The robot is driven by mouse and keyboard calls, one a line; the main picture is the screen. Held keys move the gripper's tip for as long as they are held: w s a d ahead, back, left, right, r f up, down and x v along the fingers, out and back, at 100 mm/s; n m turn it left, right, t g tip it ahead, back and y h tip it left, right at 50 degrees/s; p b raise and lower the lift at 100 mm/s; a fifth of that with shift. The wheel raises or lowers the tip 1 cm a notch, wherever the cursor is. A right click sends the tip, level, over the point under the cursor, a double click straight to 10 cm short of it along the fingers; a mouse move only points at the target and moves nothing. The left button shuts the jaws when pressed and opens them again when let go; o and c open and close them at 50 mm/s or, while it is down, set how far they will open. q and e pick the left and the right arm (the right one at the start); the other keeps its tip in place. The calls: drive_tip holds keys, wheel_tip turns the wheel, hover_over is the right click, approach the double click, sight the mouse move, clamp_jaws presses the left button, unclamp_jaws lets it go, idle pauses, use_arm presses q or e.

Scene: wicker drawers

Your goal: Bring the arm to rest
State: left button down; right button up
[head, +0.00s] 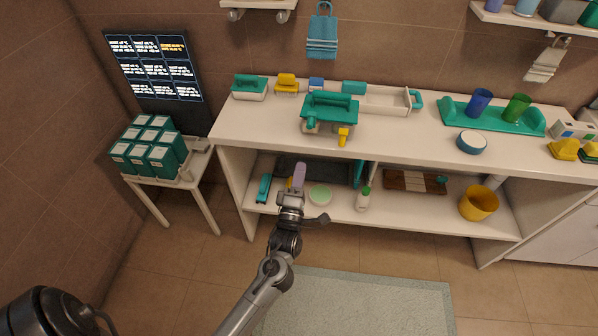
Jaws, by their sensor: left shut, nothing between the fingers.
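My left arm reaches up from the bottom of the head view. Its gripper (291,198) is shut and empty, in front of the lower shelf of the white bench. A purple item (299,174) shows just beyond the fingertips, and I cannot tell from this view whether they touch it. My right gripper is not in view.
The white bench (400,140) holds teal and yellow items on top. A small side table (200,178) holds teal boxes. The floor before the bench is clear, with a pale mat (370,305).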

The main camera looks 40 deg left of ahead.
use_arm(q)
drive_tip(key=s+d+f+m+g+h+p, duration=0.1)
drive_tip(key=s+d+f+m+g+h, duration=0.3)
drive_tip(key=s+m, duration=0.5)
drive_tip(key=s+d+f+m+g+h+p, duration=0.1)
drive_tip(key=s+d+m+g+h+p, duration=0.1)
drive_tip(key=s+d+m+g+h, duration=0.5)
drive_tip(key=s+d+f+m+g+h+p, duration=0.1)
drive_tip(key=s+d+f+m+g, duration=0.2)
drive_tip(key=s+m, duration=0.7)
wheel_tip(320, 180, up, 38)
drive_tip(key=a+g+p, duration=0.1)
drive_tip(key=p, duration=3.7)
drive_tip(key=shift+s+r, duration=0.15)
